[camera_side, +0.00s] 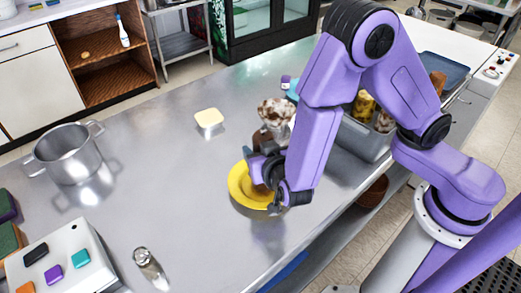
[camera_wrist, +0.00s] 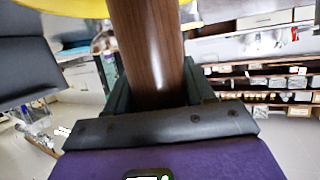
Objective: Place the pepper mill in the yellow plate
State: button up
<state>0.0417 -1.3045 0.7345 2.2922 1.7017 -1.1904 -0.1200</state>
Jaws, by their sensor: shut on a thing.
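The pepper mill (camera_wrist: 148,45) is a smooth brown wooden cylinder. In the wrist view it stands between the fingers of my gripper (camera_wrist: 155,95), which is shut on it. In the side view my gripper (camera_side: 268,172) is over the right part of the yellow plate (camera_side: 240,190) and hides much of it. A brown part, likely the mill, shows just above the gripper there. I cannot tell whether the mill touches the plate.
A glass dish with brown and white contents (camera_side: 276,112) stands close behind the gripper. A grey bin with jars (camera_side: 362,138) is to the right. A pale yellow block (camera_side: 208,118), a steel pot (camera_side: 68,153), a glass shaker (camera_side: 145,262) and a button box (camera_side: 70,262) stand left.

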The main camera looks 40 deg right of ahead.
jog(key=shift+f, duration=0.15)
jog(key=o, duration=1.2)
jog(key=shift+c, duration=0.2)
